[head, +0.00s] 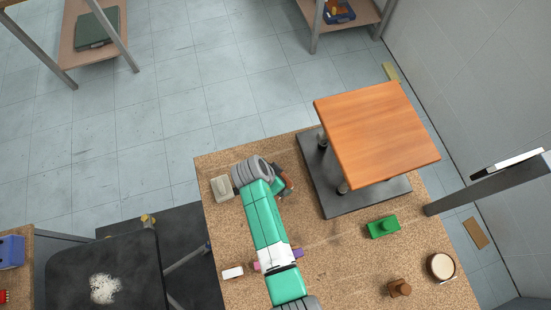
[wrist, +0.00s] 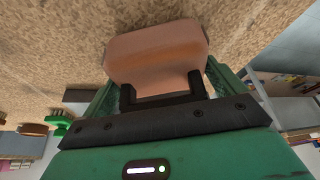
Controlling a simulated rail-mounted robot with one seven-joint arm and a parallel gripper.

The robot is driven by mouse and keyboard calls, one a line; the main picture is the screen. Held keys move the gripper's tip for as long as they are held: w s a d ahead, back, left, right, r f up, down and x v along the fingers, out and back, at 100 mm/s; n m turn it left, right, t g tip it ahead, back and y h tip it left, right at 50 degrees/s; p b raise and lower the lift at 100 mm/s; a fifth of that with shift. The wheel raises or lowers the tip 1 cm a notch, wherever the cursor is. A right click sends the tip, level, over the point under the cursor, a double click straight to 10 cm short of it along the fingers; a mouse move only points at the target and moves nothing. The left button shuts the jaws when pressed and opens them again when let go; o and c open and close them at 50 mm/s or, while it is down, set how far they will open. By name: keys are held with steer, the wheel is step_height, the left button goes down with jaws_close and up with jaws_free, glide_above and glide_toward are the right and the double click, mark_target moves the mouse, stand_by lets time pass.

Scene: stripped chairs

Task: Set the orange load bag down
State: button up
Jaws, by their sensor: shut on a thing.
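The orange load bag (wrist: 157,50) shows in the wrist view as a dull orange-brown rounded block with a black handle. My gripper (wrist: 160,88) is shut on its handle, with a green finger on each side. The bag appears in front of the speckled cork-like tabletop (wrist: 45,50); I cannot tell whether it touches. In the head view my gripper (head: 284,180) is over the table's far left part, left of the dark base of the raised wooden board. Most of the bag is hidden there by my arm.
The raised wooden board (head: 376,132) stands on a dark base at right. A beige block (head: 222,188) lies left of my gripper. A green weight (head: 383,227), a brown knobbed piece (head: 399,288) and a round pale-topped item (head: 441,266) stand nearer. Bare tabletop shows between them.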

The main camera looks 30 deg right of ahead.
steer(key=o, duration=1.4)
steer(key=shift+f, duration=0.1)
steer(key=p+v, duration=0.3)
steer(key=v, duration=0.9)
